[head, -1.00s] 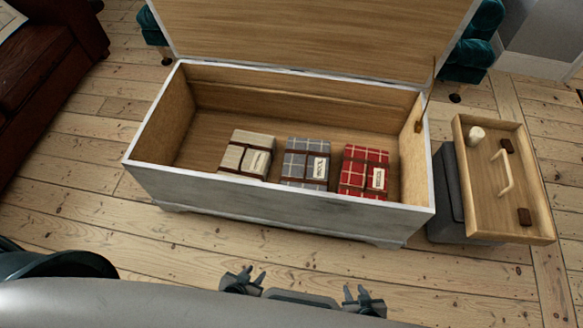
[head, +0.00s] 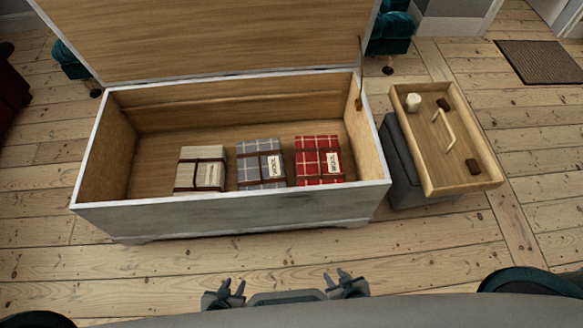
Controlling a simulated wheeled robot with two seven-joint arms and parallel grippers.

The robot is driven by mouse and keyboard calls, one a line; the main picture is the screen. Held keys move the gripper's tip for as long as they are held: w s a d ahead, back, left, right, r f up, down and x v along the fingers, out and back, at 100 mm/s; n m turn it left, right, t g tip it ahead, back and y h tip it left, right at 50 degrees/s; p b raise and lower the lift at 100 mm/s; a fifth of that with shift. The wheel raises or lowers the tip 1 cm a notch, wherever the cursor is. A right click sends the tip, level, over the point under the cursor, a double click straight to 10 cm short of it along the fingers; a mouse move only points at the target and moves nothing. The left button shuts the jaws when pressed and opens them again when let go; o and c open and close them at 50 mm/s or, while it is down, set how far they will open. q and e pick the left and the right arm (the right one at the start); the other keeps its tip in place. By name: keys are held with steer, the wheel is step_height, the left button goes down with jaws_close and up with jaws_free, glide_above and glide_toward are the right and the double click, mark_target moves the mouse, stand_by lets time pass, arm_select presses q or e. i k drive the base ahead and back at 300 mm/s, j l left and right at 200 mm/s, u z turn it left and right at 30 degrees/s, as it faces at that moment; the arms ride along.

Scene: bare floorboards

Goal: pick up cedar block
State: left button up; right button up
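Two small dark brown blocks, which look like the cedar blocks, lie in a wooden tray (head: 431,188). One block (head: 444,104) is near the tray's far edge, and the other block (head: 473,167) is near its front right corner. My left gripper (head: 231,288) is low in the picture, in front of the chest, with its fingers apart and nothing between them. My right gripper (head: 336,279) is beside it, also open and empty. Both grippers are well to the left of the tray and nearer to me.
An open white chest (head: 230,218) holds three folded, strapped blankets: beige (head: 201,160), grey plaid (head: 260,160) and red plaid (head: 318,158). The tray rests on a grey ottoman (head: 399,165) and also holds a white candle (head: 412,102) and a pale handle-like bar (head: 444,130).

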mark_target(474, 169)
steer(key=z, duration=1.7)
steer(key=i+l+u, duration=0.1)
steer(key=i+l, duration=0.15)
steer(key=i+l+u, duration=0.1)
steer(key=i+l, duration=0.15)
steer(key=i+l+u, duration=0.1)
steer(key=l, duration=0.35)
steer(key=i+l+u, duration=0.1)
steer(key=i+l, duration=0.4)
steer(key=l, duration=0.2)
steer(key=i+l+u, duration=0.15)
steer(key=l, duration=0.25)
steer(key=i, duration=0.05)
